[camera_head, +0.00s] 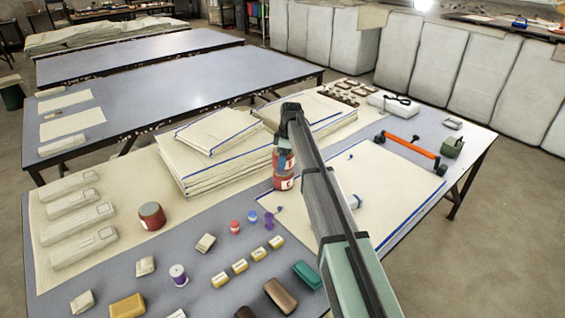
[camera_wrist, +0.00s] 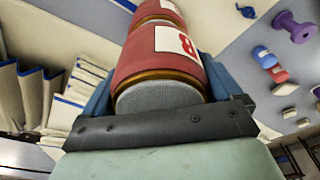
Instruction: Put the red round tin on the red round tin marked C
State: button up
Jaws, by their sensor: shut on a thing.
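My gripper (camera_head: 285,150) is shut on a red round tin (camera_head: 289,162). In the wrist view the same tin (camera_wrist: 140,65) sits between the blue fingers and has a white label that seems to read B. Directly under it is another red round tin (camera_head: 284,184) with a white label, its letter too small to be sure of. This second tin (camera_wrist: 158,12) also shows beyond the held one in the wrist view. The two look lined up and upright, one above the other; I cannot tell whether they touch. My arm hides part of the held tin's top.
Another red tin (camera_head: 152,216) stands apart at the left. A stack of folded cloth (camera_head: 205,165) lies close to the left of the tins. A white sheet with blue edges (camera_head: 385,190) lies to the right. Small spools (camera_head: 235,227) and yellow blocks (camera_head: 240,266) stand in front.

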jog(key=shift+f, duration=0.85)
jog(key=shift+f, duration=0.1)
jog(key=o, duration=1.2)
jog(key=r, duration=0.4)
jog(key=d+r, duration=0.1)
jog(key=r, duration=0.7)
jog(key=shift+d, duration=0.4)
